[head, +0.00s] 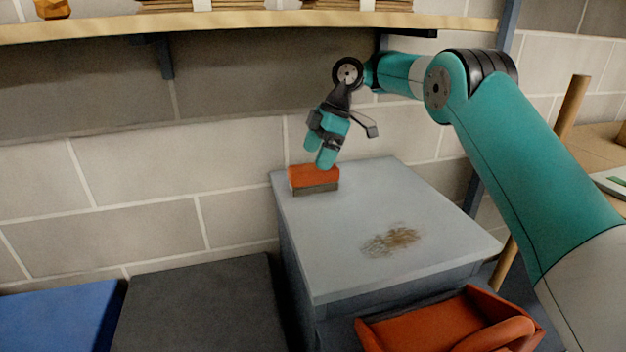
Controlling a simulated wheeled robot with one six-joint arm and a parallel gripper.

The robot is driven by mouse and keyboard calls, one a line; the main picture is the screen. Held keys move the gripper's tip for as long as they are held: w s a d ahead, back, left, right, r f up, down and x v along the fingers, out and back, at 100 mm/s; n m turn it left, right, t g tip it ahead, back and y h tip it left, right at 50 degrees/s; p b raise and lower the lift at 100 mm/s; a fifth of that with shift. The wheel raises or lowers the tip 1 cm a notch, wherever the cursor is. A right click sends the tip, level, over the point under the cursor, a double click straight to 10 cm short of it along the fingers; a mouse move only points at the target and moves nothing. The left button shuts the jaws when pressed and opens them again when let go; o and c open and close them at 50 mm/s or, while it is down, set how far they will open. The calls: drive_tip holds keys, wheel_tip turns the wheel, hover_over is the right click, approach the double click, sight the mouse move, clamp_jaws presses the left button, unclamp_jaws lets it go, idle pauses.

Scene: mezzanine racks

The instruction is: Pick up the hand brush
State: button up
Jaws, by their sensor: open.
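The hand brush (314,180) looks like an orange-red block with a dark grey-brown underside. It lies near the back left corner of a grey cabinet top (345,272). My gripper (319,160) points down just above the brush, with its teal fingers at the brush's upper edge. The fingers are open with nothing held between them. Whether a fingertip touches the brush or hangs just behind or above it, I cannot tell.
A brown smear (391,240) marks the middle of the cabinet top. An orange bin (440,325) stands in front. A wooden shelf (240,22) with stacked items runs overhead along the block wall. A dark box (200,305) and a blue one (60,318) lie left.

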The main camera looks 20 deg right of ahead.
sight(311, 175)
drive_tip(key=shift+b+x, duration=0.4)
drive_tip(key=shift+x, duration=0.55)
drive_tip(key=b+x, duration=0.1)
drive_tip(key=x, duration=0.1)
drive_tip(key=b+x, duration=0.2)
drive_tip(key=shift+w+d+f, duration=0.1)
drive_tip(key=shift+w+d, duration=0.05)
drive_tip(key=shift+d, duration=0.1)
drive_tip(key=shift+f+b, duration=0.25)
drive_tip(key=shift+b, duration=0.05)
drive_tip(key=c, duration=1.1)
